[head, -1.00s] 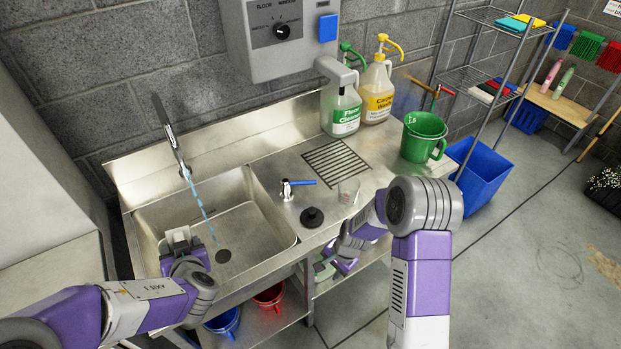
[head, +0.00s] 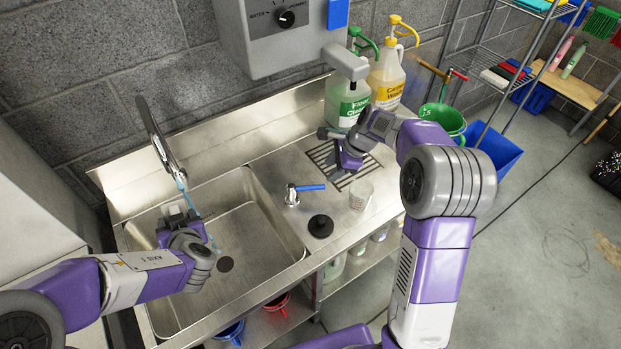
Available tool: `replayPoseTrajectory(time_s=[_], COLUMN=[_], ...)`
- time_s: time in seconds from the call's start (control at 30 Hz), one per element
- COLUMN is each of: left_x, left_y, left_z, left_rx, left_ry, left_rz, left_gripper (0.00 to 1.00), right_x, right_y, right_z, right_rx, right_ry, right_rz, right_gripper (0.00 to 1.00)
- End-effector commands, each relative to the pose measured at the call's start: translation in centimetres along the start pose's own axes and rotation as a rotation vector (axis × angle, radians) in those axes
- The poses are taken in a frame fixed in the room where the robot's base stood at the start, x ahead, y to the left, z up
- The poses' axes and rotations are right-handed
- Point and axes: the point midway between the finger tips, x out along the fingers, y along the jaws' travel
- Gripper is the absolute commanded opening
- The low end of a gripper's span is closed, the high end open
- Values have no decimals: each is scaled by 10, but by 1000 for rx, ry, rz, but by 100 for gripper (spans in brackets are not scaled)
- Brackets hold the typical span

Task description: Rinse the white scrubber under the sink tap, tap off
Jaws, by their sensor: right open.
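The tap (head: 160,137) arches over the left of the steel sink (head: 262,222), and blue water runs from it. The water falls against or just beside my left gripper (head: 177,213), which is low in the basin. A small whitish block, seemingly the white scrubber (head: 175,208), shows between its fingers, partly hidden. The lever with a blue handle (head: 311,187) stands on the counter right of the basin, its handle pointing right. My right gripper (head: 328,148) is open and empty above the drain grille, up and right of the lever.
A clear cup (head: 361,194) and a black plug (head: 320,226) sit on the counter. The green-label bottle (head: 347,103), yellow-label bottle (head: 387,78) and green jug (head: 443,121) stand behind or beside my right arm. A grey dispenser box (head: 270,40) hangs above.

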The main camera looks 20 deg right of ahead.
Motion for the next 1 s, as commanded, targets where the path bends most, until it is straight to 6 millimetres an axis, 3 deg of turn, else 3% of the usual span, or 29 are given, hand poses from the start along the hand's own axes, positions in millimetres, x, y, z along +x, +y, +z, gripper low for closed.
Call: replayPoseTrajectory(time_s=[0.3,0.5,0.93,1.0], left_x=[7,10,10,10], left_y=[2,3,4,4], left_z=[12,16,17,17], left_rx=[0,0,0,0], left_ry=[1,1,1,1], left_rz=[0,0,0,0], left_gripper=[35,35,35,35], right_x=[67,95,106,105], right_y=[2,1,1,1], right_z=[-1,-1,0,0], right_rx=[-1,-2,-1,-1], right_ry=[1,0,-1,-1], right_rz=[4,3,1,1], right_gripper=[43,43,43,36])
